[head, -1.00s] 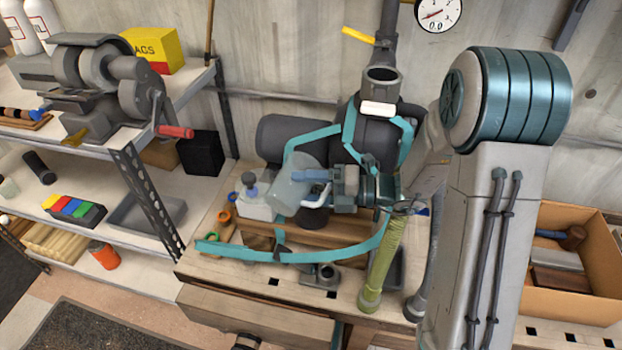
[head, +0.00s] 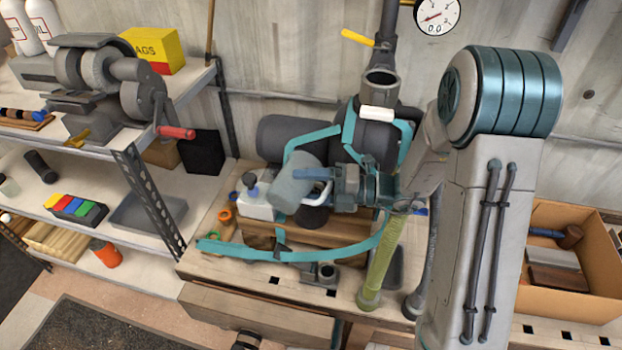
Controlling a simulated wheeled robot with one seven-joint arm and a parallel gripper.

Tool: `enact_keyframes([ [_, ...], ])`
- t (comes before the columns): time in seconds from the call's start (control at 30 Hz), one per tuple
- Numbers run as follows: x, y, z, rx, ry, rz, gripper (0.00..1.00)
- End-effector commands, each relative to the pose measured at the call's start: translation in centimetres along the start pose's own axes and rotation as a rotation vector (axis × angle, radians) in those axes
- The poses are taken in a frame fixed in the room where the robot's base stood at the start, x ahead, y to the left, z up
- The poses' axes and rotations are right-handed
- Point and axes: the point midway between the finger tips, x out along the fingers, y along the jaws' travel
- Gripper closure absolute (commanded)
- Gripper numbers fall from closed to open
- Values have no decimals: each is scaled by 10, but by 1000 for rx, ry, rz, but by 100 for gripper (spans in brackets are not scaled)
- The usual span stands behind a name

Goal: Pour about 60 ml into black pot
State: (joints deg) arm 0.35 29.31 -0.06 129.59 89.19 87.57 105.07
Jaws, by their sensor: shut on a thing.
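A translucent grey-blue jug (head: 289,187) with a pale handle is held above the workbench, and it looks tilted. My gripper (head: 318,182) is shut on the jug's handle from the right. A dark round pot (head: 313,216), seemingly the black pot, stands on the bench just below and right of the jug. My gripper and the jug hide its upper part. I cannot make out any liquid or stream, or the level in the jug.
A white bottle (head: 253,201) with a dark blue top stands left of the jug. A large dark compressor with teal straps (head: 311,137) stands close behind. A teal strap curves across the front of the bench. A cardboard box (head: 570,300) is at the right.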

Motion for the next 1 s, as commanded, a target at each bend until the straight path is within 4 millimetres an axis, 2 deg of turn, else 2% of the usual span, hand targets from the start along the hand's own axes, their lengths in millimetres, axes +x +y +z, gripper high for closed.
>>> enact_keyframes([
  [0.9,0,4,0,50,0,22,61],
  [1.0,1,0,-1,35,0,16,61],
])
